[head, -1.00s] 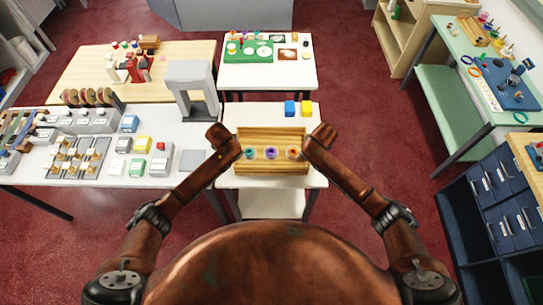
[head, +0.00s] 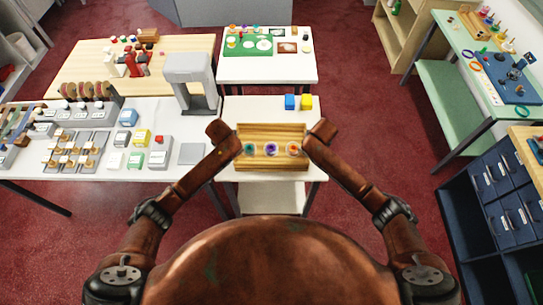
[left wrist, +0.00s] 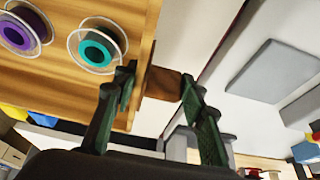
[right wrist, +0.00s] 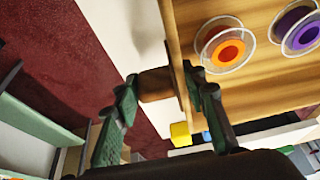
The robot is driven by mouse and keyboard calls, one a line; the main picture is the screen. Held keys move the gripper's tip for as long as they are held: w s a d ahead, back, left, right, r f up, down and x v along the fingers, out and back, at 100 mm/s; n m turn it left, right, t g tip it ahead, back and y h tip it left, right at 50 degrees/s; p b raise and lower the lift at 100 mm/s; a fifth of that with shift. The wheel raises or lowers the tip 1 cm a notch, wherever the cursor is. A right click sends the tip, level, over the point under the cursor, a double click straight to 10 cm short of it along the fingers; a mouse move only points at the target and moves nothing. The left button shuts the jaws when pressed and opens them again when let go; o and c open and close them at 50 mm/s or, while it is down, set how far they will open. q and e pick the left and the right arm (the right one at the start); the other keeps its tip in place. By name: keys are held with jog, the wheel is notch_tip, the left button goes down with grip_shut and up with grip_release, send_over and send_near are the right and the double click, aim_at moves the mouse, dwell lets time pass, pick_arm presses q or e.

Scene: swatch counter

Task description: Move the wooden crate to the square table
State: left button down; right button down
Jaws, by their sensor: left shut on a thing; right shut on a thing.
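The wooden crate (head: 272,164) is a light-wood open box with teal, purple and orange spools in it. In the head view it is level, over the near white table (head: 300,176); I cannot tell if it touches the top. My left gripper (left wrist: 160,84) is shut on the brown handle block at the crate's left end. My right gripper (right wrist: 160,84) is shut on the matching block at its right end. In the head view my arms hide both sets of fingers. I cannot tell which table is the square one.
A blue block (head: 290,102) and a yellow block (head: 306,102) stand behind the crate. Beyond is another white table (head: 226,76) with a green mat. A crowded counter (head: 190,178) with a grey machine (head: 191,82) lies left. Red floor (head: 375,110) is open to the right.

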pick_arm(q)
jog(key=shift+b+x, duration=0.45)
jog(key=shift+x, duration=0.3)
pick_arm(e)
jog(key=shift+w+d+f, duration=0.15)
jog(key=shift+f, duration=0.55)
pick_arm(q)
jog(key=shift+s+a+f+b, duration=0.15)
jog(key=shift+s+f+b, duration=0.05)
jog(key=shift+f+b, duration=0.5)
pick_arm(e)
jog(key=shift+f, duration=0.65)
pick_arm(q)
jog(key=c, duration=1.7)
grip_release()
jog(key=shift+f, duration=0.25)
pick_arm(e)
jog(key=c, duration=1.7)
grip_release()
jog(key=shift+f, duration=0.25)
pick_arm(q)
jog(key=shift+o, duration=0.9)
jog(key=shift+r, duration=0.1)
pick_arm(e)
jog(key=shift+o, duration=0.9)
jog(key=shift+r, duration=0.1)
pick_arm(q)
jog(key=o, duration=0.3)
pick_arm(e)
jog(key=o, duration=0.3)
